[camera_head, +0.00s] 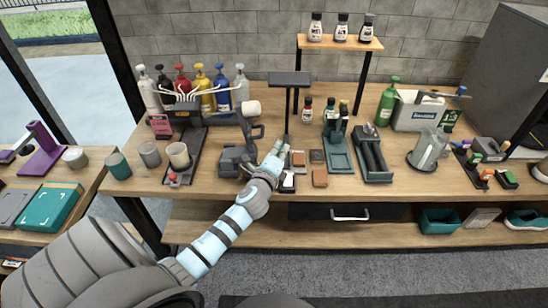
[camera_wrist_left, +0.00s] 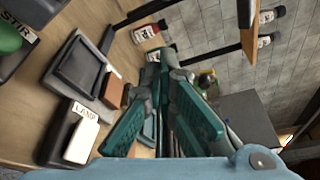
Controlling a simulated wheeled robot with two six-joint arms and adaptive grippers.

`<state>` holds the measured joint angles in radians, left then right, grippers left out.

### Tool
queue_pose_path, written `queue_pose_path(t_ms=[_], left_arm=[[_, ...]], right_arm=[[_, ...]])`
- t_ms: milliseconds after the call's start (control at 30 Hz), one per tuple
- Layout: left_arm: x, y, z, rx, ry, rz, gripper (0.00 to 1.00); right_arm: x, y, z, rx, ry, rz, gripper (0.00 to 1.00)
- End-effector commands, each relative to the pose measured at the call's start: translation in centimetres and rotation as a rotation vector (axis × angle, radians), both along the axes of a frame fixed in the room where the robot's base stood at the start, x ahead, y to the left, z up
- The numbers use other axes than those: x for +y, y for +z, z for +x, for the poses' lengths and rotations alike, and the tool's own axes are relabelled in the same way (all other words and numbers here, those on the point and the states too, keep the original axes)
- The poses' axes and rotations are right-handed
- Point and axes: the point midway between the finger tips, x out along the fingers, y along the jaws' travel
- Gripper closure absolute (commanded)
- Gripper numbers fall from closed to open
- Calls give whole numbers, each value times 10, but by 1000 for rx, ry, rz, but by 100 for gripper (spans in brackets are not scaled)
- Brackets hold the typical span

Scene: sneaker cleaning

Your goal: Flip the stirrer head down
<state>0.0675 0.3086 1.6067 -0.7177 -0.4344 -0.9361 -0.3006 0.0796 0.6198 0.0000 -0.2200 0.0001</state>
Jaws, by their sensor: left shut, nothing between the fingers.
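The stirrer stands left of centre on the workbench in the head view. Its dark stirrer head (camera_head: 222,119) runs sideways above the stirrer base (camera_head: 196,153), with a pale round end at its right; its exact tilt is hard to tell. A beige cup (camera_head: 178,155) stands on the base. My left gripper (camera_head: 278,151) is shut and empty, to the right of the stirrer, over the bench near the small blocks. In the left wrist view, the gripper (camera_wrist_left: 165,72) has its teal finger pads close together. My right gripper is not in view.
Several coloured bottles (camera_head: 203,91) stand behind the stirrer. A dark machine (camera_head: 236,158) sits between the stirrer and my gripper. A grey cup (camera_head: 149,154) and a teal cup (camera_head: 118,165) stand left. A lamp switch (camera_wrist_left: 82,142) shows in the left wrist view.

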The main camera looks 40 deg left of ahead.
Motion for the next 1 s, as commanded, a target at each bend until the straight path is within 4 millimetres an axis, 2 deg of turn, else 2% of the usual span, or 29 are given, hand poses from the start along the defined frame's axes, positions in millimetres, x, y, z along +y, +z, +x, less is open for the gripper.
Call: queue_pose_path(t_ms=[33,100,200,400,767,1000], left_arm=[[4,-3,10,-1,1,1,100],[10,-2,18,1,1,2,100],[23,8,6,3,-1,4,100],[34,13,-4,2,-2,1,100],[35,13,-5,1,-3,-2,100],[26,19,2,-22,-24,-35,100]], right_arm=[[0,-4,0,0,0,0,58],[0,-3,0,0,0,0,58],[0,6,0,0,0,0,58],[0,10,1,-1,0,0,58],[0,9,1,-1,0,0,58],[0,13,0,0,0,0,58]])
